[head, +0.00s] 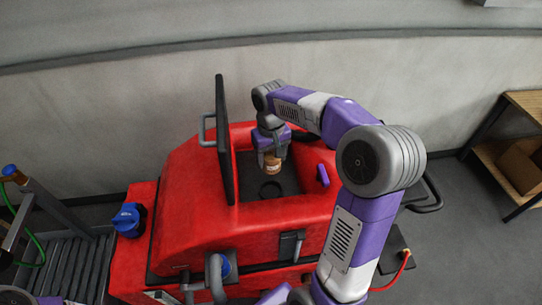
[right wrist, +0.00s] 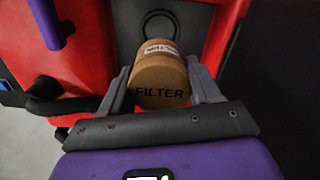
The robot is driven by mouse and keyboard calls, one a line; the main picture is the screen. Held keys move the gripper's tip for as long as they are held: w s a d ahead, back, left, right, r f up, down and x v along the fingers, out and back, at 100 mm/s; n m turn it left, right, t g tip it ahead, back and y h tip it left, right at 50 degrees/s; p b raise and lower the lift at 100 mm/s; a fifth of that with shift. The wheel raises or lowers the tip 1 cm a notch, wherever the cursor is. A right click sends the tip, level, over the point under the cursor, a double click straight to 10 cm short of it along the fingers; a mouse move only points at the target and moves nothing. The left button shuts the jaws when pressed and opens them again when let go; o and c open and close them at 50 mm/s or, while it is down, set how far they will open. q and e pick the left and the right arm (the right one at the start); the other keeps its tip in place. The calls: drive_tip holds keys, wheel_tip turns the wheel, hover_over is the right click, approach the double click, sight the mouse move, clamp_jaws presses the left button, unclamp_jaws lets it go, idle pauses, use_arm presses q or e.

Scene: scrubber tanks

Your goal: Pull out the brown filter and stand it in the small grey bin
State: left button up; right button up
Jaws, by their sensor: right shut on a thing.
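The brown filter (head: 272,166) is a short cylinder held between the fingers of my right gripper (head: 270,157). It is over the open dark compartment of the red scrubber (head: 185,212), and a round dark opening (head: 270,189) shows in the floor below it. In the right wrist view, the filter (right wrist: 160,80) has "FILTER" on its side and a pale label near its far end. The right gripper's fingers (right wrist: 158,68) are on both sides of it. I cannot make out the small grey bin. My left gripper is not in view.
A raised dark lid (head: 224,140) stands along the compartment's left side. A blue cap (head: 129,219) is on the scrubber's left. A slatted grey rack (head: 75,268) is at lower left, and a wooden shelf (head: 500,165) is at right. The floor before the shelf is clear.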

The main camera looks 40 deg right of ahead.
sight(271, 153)
drive_tip(key=shift+r+p, duration=1.3)
drive_tip(key=shift+r, duration=0.35)
